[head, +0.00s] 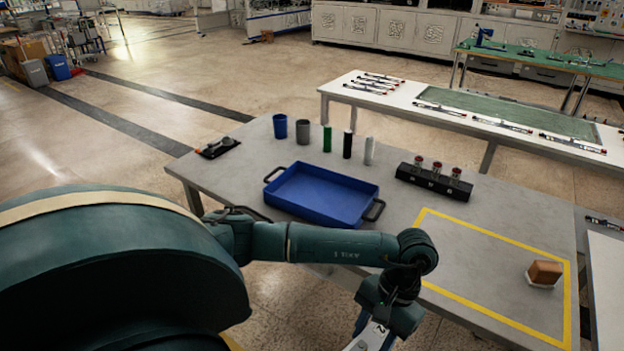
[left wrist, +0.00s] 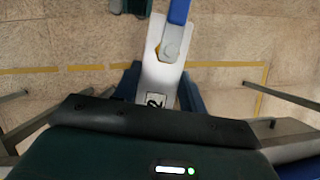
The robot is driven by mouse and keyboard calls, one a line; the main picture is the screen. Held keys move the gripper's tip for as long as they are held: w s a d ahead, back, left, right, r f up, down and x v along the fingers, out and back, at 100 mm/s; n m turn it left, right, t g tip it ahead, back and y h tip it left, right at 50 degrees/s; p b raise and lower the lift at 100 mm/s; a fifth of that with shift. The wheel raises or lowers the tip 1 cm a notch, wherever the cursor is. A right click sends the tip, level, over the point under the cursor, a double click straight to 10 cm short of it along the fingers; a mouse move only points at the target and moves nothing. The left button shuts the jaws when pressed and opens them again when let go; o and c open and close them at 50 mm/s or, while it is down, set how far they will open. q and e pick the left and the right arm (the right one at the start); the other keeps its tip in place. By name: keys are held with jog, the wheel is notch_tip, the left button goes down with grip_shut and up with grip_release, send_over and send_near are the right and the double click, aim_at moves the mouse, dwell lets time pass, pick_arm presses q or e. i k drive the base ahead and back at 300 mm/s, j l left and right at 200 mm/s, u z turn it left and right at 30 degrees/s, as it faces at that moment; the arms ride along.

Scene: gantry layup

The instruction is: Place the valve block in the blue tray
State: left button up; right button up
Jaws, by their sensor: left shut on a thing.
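My left gripper (head: 375,332) hangs at the bottom of the head view, in front of the table edge. In the left wrist view its dark fingers (left wrist: 160,85) are shut on a flat silver piece (left wrist: 157,72) marked "2", with a bolt and a blue bar at its far end. I cannot tell whether this is the valve block. The silver piece also shows at the bottom of the head view (head: 372,337), partly cut off. The blue tray (head: 308,217) stands on the grey table, beyond my left forearm, and looks empty. My right gripper is not in view.
A black block with red-topped parts (head: 434,182) stands right of the tray. Behind the tray are a blue cup (head: 280,126), a grey cup (head: 303,131) and upright cylinders (head: 348,143). A brown block (head: 545,272) sits within the yellow outline (head: 487,230), otherwise clear.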

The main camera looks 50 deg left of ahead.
aim_at(325, 195)
jog(key=j, duration=1.5)
jog(key=i, duration=0.45)
